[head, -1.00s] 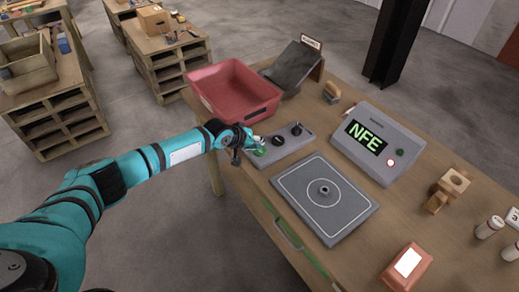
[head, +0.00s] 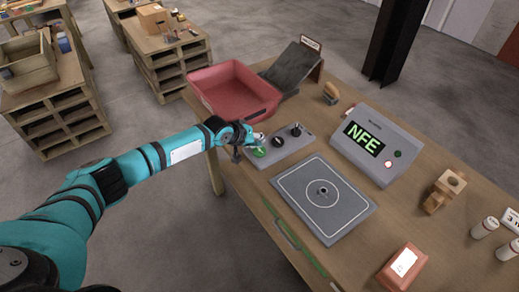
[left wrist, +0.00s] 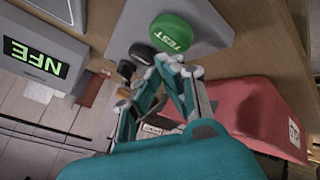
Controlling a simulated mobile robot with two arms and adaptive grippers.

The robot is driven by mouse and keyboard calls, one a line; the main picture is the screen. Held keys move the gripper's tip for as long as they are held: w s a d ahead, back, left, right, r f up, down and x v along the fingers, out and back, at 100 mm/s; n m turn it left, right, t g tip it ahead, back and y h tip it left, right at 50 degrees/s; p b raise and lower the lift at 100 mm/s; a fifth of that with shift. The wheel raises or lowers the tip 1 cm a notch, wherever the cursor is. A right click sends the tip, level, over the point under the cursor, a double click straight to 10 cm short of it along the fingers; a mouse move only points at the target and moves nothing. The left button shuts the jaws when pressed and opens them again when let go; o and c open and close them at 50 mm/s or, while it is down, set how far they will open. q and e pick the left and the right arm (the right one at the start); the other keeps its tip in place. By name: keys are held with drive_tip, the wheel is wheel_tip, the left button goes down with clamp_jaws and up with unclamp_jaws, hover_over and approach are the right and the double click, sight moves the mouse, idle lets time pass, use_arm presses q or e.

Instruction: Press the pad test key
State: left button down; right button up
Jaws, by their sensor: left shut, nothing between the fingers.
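The green round key marked TEST (left wrist: 171,33) sits at the end of a grey control box (head: 283,146). It also shows in the head view (head: 259,152), partly covered by my gripper. My left gripper (head: 257,140) is shut and empty, its fingertips just beside and above the key. In the left wrist view the fingertips (left wrist: 178,65) look close to the key; I cannot tell whether they touch it. Two dark knobs (left wrist: 142,53) stand along the same box. A grey pad (head: 350,222) with a white outline lies in front of the box. My right gripper is not in view.
A red tray (head: 228,108) stands behind my gripper, close to it. A grey console (head: 363,163) showing NFE stands to the right with a lit button. Wooden blocks (head: 441,193), white cylinders (head: 484,228) and an orange box (head: 388,268) lie at the right.

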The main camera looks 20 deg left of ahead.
sight(258, 149)
use_arm(q)
drive_tip(key=shift+r+p, duration=1.95)
drive_tip(key=shift+r, duration=0.45)
drive_tip(key=shift+f, duration=0.1)
